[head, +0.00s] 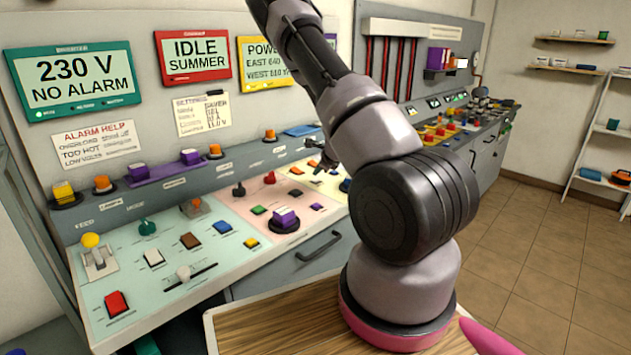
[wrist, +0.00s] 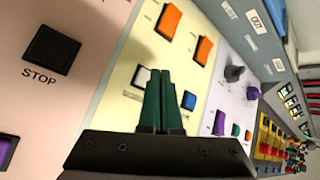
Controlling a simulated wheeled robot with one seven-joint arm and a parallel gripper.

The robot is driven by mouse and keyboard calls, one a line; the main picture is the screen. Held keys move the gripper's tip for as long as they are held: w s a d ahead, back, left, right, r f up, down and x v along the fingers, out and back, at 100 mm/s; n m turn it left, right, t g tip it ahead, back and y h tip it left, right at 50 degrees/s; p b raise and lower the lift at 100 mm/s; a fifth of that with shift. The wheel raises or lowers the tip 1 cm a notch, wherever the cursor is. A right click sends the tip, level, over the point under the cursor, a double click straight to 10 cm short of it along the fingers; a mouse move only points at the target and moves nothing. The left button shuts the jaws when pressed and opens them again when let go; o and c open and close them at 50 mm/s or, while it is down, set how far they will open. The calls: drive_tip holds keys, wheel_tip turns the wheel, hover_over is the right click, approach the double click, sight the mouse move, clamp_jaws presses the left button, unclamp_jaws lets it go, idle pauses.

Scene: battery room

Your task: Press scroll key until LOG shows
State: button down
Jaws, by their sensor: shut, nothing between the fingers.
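My gripper (wrist: 165,73) is shut, with its green fingers together over the pale yellow panel section in the wrist view. No readable label marks a scroll key. In the head view a green-framed display (head: 85,80) reads "230 V NO ALARM". A red-framed display (head: 194,57) reads "IDLE SUMMER". A yellow-framed display (head: 262,62) begins "POWER" and is partly hidden by my arm. LOG shows on no visible part of them.
Two orange keys (wrist: 168,21) (wrist: 204,50) and a black STOP key (wrist: 52,50) are near the fingers. The console's left section holds a red key (head: 116,304) and several switches. Tiled floor (head: 530,240) is clear at right.

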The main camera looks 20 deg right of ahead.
sight(317, 181)
drive_tip(key=shift+f, duration=0.15)
idle(0.6)
drive_tip(key=shift+f, duration=0.25)
drive_tip(key=shift+f, duration=0.45)
idle(0.6)
idle(0.4)
drive_tip(key=shift+r, duration=0.85)
drive_tip(key=shift+r, duration=2.5)
drive_tip(key=shift+r, duration=0.1)
